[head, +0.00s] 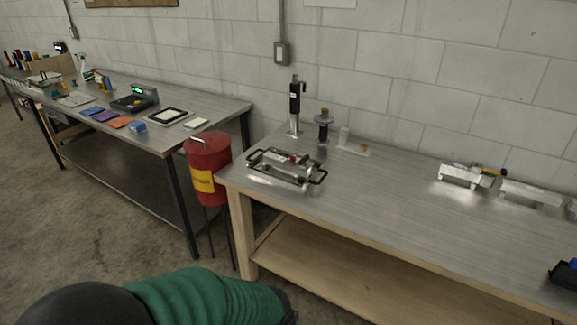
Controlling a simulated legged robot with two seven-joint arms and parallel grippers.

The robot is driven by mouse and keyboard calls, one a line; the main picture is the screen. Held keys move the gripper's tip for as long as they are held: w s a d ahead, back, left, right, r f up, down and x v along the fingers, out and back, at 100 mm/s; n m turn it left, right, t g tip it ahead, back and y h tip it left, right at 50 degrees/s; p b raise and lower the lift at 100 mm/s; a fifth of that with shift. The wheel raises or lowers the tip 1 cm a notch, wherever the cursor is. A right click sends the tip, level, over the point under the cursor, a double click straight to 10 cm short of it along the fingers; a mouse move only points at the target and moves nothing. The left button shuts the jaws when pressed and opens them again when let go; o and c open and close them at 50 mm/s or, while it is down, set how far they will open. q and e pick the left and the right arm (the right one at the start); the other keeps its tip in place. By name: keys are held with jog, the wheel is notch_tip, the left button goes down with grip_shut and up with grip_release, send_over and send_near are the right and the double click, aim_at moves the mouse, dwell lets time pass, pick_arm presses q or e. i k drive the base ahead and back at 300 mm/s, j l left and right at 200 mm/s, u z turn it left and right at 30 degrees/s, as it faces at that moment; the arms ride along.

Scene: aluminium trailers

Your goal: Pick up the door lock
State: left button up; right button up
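I cannot tell for sure which thing is the door lock. A flat metal assembly with dark handles at both ends and a small red part (287,166) lies near the left end of the right workbench (350,210). A silvery metal block with a yellow-and-black part on top (465,176) sits farther right, near the wall. Neither of my grippers is in view.
A black upright tool (295,105), a dark spool-like stand (324,127) and a small white fixture (348,145) stand at the bench's back. A red bin (209,167) stands between the benches. The left bench (215,112) holds several items. The right bench's middle is clear.

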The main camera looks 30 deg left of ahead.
aim_at(269, 157)
jog(key=i+j+u, duration=0.2)
jog(key=i+j, duration=0.2)
jog(key=j, duration=0.15)
jog(key=i+j+u, duration=0.2)
jog(key=i+j, duration=0.25)
jog(key=i+j+u, duration=0.25)
jog(key=i+j, duration=0.2)
jog(key=i+j+u, duration=0.2)
jog(key=i+j, duration=0.15)
jog(key=i, duration=0.25)
jog(key=i+j+u, duration=0.2)
jog(key=i, duration=0.3)
